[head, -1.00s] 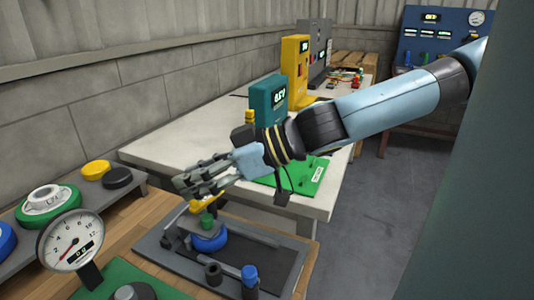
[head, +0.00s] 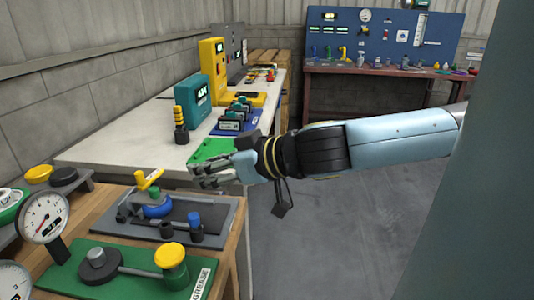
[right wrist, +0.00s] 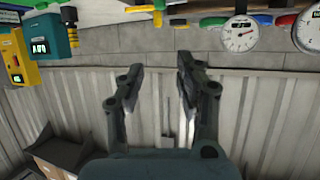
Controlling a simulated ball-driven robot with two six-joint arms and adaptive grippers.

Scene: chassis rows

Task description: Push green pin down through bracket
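The green pin (head: 154,191) stands upright at the left of the dark fixture tray (head: 225,236), just above a blue round part (head: 158,210). The bracket around it is small and dark here, and I cannot tell how deep the pin sits. A yellow handle (head: 149,179) rises beside the pin. My right gripper (head: 196,175) is empty, to the right of and above the pin, clear of it. In the right wrist view its fingers (right wrist: 158,68) are apart with nothing between them. My left gripper is not in view.
A blue-topped peg (head: 195,220) stands on the tray. In front is a green grease board (head: 120,268) with a yellow knob (head: 170,255). A gauge (head: 43,216) stands at left. The white table (head: 110,152) lies behind. Grey floor is free at right.

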